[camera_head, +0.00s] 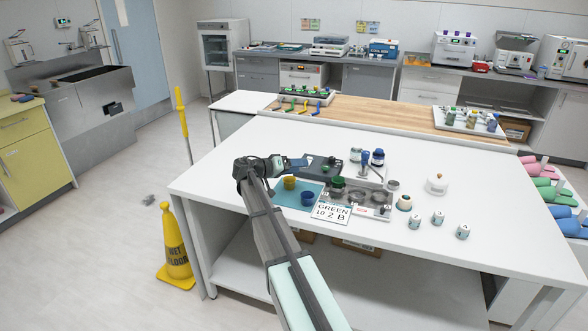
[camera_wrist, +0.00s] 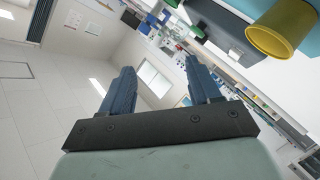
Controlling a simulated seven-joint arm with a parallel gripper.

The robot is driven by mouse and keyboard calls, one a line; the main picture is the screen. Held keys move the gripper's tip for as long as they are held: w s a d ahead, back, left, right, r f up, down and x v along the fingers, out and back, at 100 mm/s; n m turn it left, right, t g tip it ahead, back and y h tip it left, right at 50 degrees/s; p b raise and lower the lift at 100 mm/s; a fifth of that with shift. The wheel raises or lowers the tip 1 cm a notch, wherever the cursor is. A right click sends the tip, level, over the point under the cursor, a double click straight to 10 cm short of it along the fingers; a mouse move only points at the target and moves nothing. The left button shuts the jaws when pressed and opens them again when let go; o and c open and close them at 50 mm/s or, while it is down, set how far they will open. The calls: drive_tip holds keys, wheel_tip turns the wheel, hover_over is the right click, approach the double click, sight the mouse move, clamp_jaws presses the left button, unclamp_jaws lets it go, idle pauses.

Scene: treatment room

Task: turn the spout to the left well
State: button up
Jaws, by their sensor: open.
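A small grey unit on the white table carries a blue upright part with a thin dark arm (camera_head: 375,172), which looks like the spout. It leans down toward the front right in the head view. My gripper (camera_head: 301,162) is open and empty, left of this unit, above the table's left part. In the wrist view its two blue-grey fingers (camera_wrist: 161,88) are apart with nothing between them. The spout cannot be made out in the wrist view.
A yellow cup (camera_head: 290,183) and a blue cup (camera_head: 307,198) stand on a teal mat (camera_head: 283,198) near my gripper. A green-topped pot (camera_head: 337,184) and a card reading "GREEN 10 2 B" (camera_head: 331,211) are nearby. Several small labelled cups occupy the right front.

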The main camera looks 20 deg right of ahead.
drive_tip(key=shift+a+f+n, duration=0.1)
drive_tip(key=shift+a+n, duration=0.2)
drive_tip(key=shift+a, duration=0.2)
drive_tip(key=shift+c, duration=0.3)
